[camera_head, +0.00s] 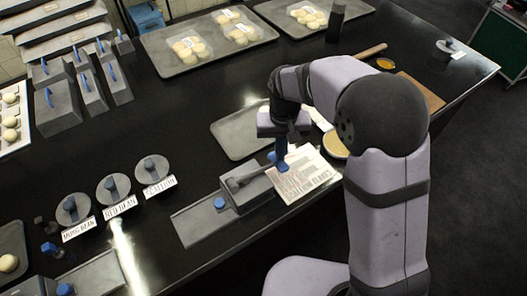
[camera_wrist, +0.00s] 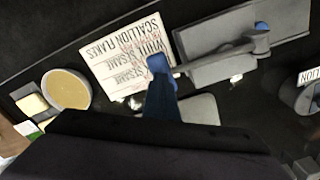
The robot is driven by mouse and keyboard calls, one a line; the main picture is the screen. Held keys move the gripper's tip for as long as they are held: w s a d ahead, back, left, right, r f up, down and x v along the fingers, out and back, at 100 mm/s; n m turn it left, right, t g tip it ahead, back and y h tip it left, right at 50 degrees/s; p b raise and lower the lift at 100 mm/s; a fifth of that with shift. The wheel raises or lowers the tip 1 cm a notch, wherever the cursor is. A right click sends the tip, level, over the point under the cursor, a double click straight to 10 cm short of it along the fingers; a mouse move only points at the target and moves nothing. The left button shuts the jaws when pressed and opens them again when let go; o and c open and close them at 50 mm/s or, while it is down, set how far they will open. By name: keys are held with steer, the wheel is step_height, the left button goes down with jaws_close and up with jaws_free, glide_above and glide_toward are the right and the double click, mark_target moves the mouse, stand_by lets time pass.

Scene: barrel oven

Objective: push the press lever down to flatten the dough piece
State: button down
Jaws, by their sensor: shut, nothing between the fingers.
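The press (camera_head: 243,190) is a grey block on a flat grey base near the front edge of the counter. Its grey lever (camera_head: 250,176) slants from the block toward the right. My gripper (camera_head: 281,150) is shut and empty, its blue fingers pointing down at the lever's free end. In the wrist view my gripper (camera_wrist: 161,95) appears beside the end of the lever (camera_wrist: 222,53), close to the press (camera_wrist: 220,66). I cannot tell whether it touches the lever. No dough piece shows at the press; the block may hide it.
A printed sheet (camera_head: 305,176) lies right of the press, with a round tan bowl (camera_head: 335,145) beyond it. A grey tray (camera_head: 233,133) lies behind the press. Labelled round lids (camera_head: 113,187) stand to the left. Dough trays (camera_head: 178,66) line the back.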

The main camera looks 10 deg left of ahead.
stand_by(0.6)
step_height(320, 180, up, 9)
steer(key=p, duration=0.7)
steer(key=shift+s+a+f+p, duration=0.15)
steer(key=shift+s+a+p, duration=0.15)
steer(key=shift+s+a, duration=0.15)
step_height(320, 180, up, 6)
steer(key=p, duration=0.5)
stand_by(0.3)
stand_by(0.4)
